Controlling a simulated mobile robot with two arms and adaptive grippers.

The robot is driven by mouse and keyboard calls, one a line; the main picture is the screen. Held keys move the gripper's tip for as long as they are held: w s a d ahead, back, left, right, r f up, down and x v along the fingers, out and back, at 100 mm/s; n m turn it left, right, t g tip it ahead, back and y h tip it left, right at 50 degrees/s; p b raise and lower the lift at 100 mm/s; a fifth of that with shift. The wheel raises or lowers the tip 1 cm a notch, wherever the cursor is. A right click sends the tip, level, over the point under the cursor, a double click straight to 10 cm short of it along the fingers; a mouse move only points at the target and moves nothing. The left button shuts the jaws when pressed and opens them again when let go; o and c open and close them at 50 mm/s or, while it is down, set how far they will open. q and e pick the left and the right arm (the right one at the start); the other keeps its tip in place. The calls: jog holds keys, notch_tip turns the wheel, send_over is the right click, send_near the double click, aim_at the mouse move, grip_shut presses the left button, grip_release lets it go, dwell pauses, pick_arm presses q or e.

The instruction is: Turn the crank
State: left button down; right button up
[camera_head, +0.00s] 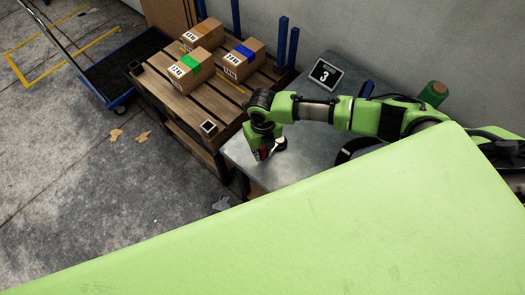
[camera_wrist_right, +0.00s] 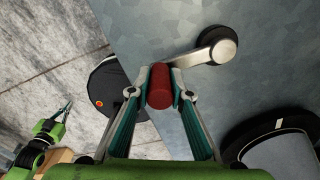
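The crank has a silver arm (camera_wrist_right: 208,52), a black round hub (camera_wrist_right: 218,42) and a red handle (camera_wrist_right: 159,88) in the right wrist view. My right gripper (camera_wrist_right: 161,80) has its two fingers closed against either side of the red handle. In the head view the right gripper (camera_head: 264,152) is low over the grey metal table, at its near left part; the crank there is mostly hidden by it. My left gripper (camera_wrist_right: 62,112) shows small at the lower left of the wrist view, apart from the crank; its opening is unclear.
A pallet (camera_head: 170,92) with several boxes stands to the left. A black disc (camera_wrist_right: 104,88) is beside the table. A large green surface covers the head view's foreground.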

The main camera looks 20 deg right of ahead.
jog(key=o, duration=0.4)
jog(key=shift+s, duration=0.1)
jog(key=shift+o, duration=0.2)
notch_tip(320, 180, up, 12)
dwell(0.6)
